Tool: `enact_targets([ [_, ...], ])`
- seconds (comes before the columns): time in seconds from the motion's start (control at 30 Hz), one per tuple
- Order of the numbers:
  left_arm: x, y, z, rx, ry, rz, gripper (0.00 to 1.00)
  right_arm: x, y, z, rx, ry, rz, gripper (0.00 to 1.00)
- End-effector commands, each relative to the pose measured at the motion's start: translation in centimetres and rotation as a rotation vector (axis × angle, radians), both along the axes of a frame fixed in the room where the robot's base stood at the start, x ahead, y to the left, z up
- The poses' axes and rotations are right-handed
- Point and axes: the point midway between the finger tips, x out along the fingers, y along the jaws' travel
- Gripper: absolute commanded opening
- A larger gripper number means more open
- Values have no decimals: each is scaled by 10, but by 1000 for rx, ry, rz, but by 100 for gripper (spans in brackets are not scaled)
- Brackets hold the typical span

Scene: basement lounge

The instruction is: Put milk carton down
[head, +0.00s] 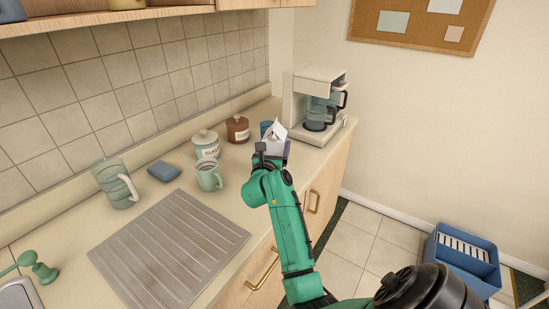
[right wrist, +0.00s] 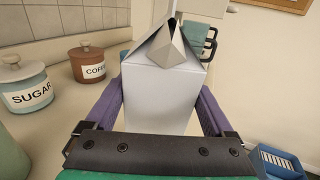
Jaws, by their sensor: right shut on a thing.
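The milk carton (right wrist: 163,90) is white with a folded gable top and stands upright between the purple fingers of my right gripper (right wrist: 160,112). In the head view the carton (head: 274,147) shows past the end of my green right arm, over the counter near its front edge. My right gripper (head: 273,154) is shut on it. The carton's base is hidden, so I cannot tell whether it touches the counter. My left gripper is not in view.
Behind the carton are a coffee maker (head: 309,100) and a blue cup (head: 265,128). A ridged drainboard (head: 170,250) lies nearer. A blue bin (head: 463,262) stands on the floor.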

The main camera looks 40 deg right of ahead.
Motion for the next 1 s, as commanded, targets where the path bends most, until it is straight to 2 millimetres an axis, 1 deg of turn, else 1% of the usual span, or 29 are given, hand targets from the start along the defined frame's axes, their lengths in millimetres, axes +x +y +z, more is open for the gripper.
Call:
enact_targets([
  [0.1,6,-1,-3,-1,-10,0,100,0,0,-22,0,1,2,9],
  [0.2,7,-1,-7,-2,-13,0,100,0,0,-41,-1,1,1,9],
  [0.27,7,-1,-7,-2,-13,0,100,0,0,-46,-2,-1,1,9],
  [0.47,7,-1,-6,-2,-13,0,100,0,0,-45,0,-3,1,9],
  [0.6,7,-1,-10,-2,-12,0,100,0,0,-50,0,-3,1,9],
  [0.63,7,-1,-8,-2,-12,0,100,0,0,-49,1,-2,0,99],
  [0.87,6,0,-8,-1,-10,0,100,0,0,-48,0,-1,0,100],
  [0.93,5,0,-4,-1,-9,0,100,0,0,-42,-1,-2,0,100],
  [1.0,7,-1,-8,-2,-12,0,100,2,4,-46,1,-2,1,100],
])
